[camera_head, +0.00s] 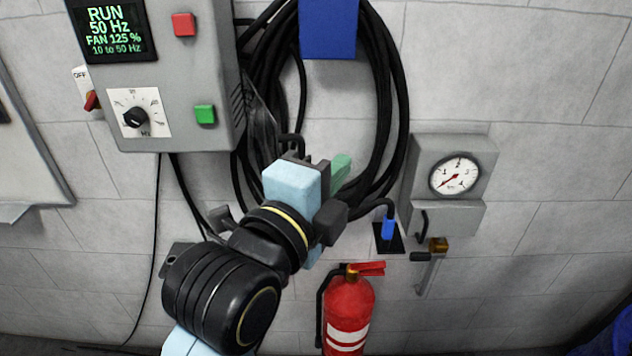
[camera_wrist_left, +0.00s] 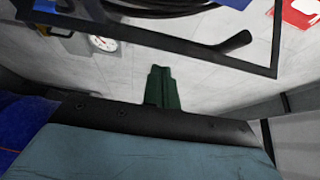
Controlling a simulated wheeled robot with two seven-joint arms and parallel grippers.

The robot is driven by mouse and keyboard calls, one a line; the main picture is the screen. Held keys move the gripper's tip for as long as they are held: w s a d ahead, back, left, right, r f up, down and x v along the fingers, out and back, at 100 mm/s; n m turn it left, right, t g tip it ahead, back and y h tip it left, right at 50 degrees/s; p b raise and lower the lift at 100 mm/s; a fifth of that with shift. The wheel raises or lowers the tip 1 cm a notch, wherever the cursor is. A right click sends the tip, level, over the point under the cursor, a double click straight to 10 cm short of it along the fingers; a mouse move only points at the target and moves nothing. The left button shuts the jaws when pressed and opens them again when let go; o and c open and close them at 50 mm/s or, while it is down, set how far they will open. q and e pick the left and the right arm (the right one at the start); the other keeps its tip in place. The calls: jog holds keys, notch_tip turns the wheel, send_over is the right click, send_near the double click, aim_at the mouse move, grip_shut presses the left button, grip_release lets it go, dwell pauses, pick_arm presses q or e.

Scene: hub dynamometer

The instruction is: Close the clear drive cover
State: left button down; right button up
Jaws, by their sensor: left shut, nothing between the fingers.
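The drive box (camera_head: 190,80) hangs on the wall with its lit screen, knob and buttons uncovered. The clear drive cover (camera_head: 262,122) stands open at the box's right side, seen nearly edge-on as a dark see-through panel. In the left wrist view, a thin black frame with a stubby black handle (camera_wrist_left: 235,42) crosses the top; it looks like the cover's edge. My left gripper (camera_head: 341,170) is to the right of the cover, its green fingers shut and empty. The fingers also show in the wrist view (camera_wrist_left: 160,88), below the frame, with no contact visible. My right gripper is not in view.
Black cable coils (camera_head: 388,90) hang from a blue holder (camera_head: 328,28) behind my gripper. A gauge box (camera_head: 415,165) is on the wall to the right. A red fire extinguisher (camera_head: 348,305) stands below. A red-handled OFF switch (camera_head: 90,100) is left of the drive box.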

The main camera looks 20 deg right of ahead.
aim_at(260, 139)
pick_arm(q)
jog(key=a, duration=0.1)
jog(key=w+a, duration=0.1)
jog(key=a, duration=0.1)
jog(key=shift+a, duration=0.15)
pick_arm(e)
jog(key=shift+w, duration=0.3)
pick_arm(q)
jog(key=shift+a, duration=0.1)
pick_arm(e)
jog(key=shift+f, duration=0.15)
